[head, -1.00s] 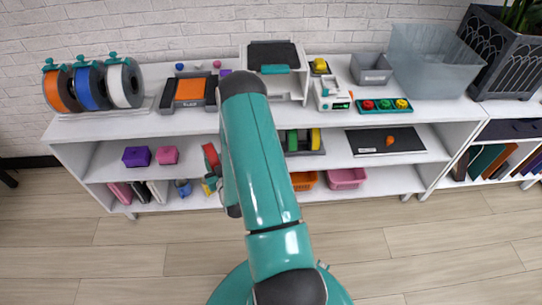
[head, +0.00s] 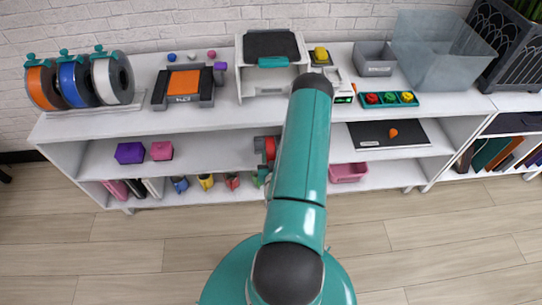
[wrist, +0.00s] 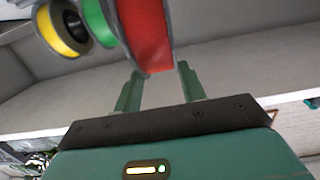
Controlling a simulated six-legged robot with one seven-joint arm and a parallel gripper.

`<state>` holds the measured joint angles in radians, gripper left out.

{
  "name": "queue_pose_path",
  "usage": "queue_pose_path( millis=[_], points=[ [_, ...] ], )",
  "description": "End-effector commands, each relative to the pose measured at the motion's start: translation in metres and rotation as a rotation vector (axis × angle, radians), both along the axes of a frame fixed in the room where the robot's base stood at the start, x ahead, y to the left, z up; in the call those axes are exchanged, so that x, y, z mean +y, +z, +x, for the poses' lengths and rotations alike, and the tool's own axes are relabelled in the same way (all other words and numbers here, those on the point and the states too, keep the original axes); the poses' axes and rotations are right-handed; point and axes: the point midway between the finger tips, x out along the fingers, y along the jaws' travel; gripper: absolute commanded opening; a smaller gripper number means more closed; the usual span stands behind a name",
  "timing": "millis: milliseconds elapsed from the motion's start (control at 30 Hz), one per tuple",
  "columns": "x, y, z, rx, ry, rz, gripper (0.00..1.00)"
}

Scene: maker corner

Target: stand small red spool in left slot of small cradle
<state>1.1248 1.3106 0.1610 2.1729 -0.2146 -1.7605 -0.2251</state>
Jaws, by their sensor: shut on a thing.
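The small red spool (wrist: 146,32) with grey flanges is between the two teal fingers of my gripper (wrist: 160,70), which is shut on it. In the head view the red spool (head: 270,148) shows just left of my arm, at the middle shelf. In the wrist view a green spool (wrist: 97,22) is close beside the red one on the left, and a yellow spool (wrist: 62,28) is beyond the green. The small cradle is hidden behind my arm in the head view, and I cannot make it out in the wrist view. I cannot tell whether the red spool touches it.
The middle shelf holds a purple box (head: 130,153) and a pink box (head: 161,151) at left, and a black mat (head: 415,134) at right. The shelf top (head: 220,118) lies above. A large spool rack (head: 85,108) stands at its left end.

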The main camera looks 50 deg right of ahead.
Motion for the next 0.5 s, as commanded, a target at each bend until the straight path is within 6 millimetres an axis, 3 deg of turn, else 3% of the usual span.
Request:
queue_pose_path(
  millis=[500],
  points=[
    [-0.029,0.001,0.026,-0.002,0.001,-0.002,0.08]
  ],
)
